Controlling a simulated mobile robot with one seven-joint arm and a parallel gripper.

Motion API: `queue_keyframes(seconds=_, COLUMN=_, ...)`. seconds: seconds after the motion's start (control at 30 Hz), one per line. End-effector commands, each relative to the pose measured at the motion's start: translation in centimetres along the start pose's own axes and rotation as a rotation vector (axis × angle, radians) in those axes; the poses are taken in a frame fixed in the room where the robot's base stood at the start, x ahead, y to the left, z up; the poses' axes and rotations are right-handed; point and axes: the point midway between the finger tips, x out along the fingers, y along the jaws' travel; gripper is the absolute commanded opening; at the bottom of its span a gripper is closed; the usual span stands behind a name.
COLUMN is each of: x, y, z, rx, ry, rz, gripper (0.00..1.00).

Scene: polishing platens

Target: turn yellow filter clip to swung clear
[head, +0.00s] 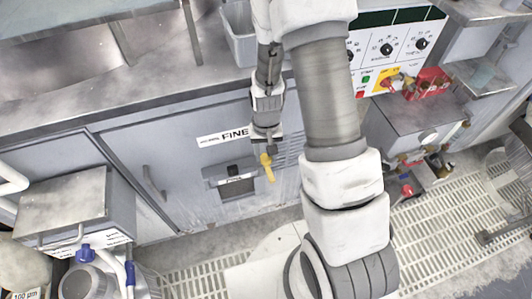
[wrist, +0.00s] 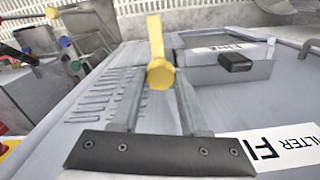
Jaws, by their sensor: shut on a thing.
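The yellow filter clip (head: 268,168) is on the front of the grey cabinet, just right of the filter drawer (head: 215,182). In the head view its arm points down and slightly right. In the wrist view the yellow clip (wrist: 156,45) shows a round hub with its arm pointing up the picture, beside the drawer (wrist: 205,75) and not across it. My gripper (head: 267,147) reaches down from above to the clip. In the wrist view the fingers of my gripper (wrist: 160,82) are shut on the clip at its hub. The fingertips are partly hidden behind the hub.
The drawer has a black knob (wrist: 235,62). Vent slots (wrist: 105,95) lie beside the clip. A control panel (head: 395,50) with red and yellow parts stands at right. A metal box (head: 62,205) stands at lower left.

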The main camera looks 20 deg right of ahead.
Motion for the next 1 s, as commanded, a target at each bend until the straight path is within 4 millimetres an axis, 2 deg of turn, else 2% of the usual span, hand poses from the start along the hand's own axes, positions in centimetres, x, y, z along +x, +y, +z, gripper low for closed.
queue_keyframes(seconds=0.37, x=0.0, y=0.0, z=0.0, rx=-0.005, ry=0.001, rz=0.000, gripper=0.00)
queue_keyframes(seconds=0.4, x=0.0, y=0.0, z=0.0, rx=-0.005, ry=0.001, rz=0.000, gripper=0.52)
queue_keyframes(seconds=0.53, x=0.0, y=0.0, z=0.0, rx=-0.004, ry=0.001, rz=0.000, gripper=0.74)
queue_keyframes(seconds=0.83, x=-0.1, y=0.0, z=0.0, rx=-0.003, ry=0.001, rz=0.000, gripper=0.74)
queue_keyframes(seconds=1.0, x=-1.8, y=0.0, z=-0.1, rx=-0.003, ry=0.003, rz=-0.001, gripper=0.74)
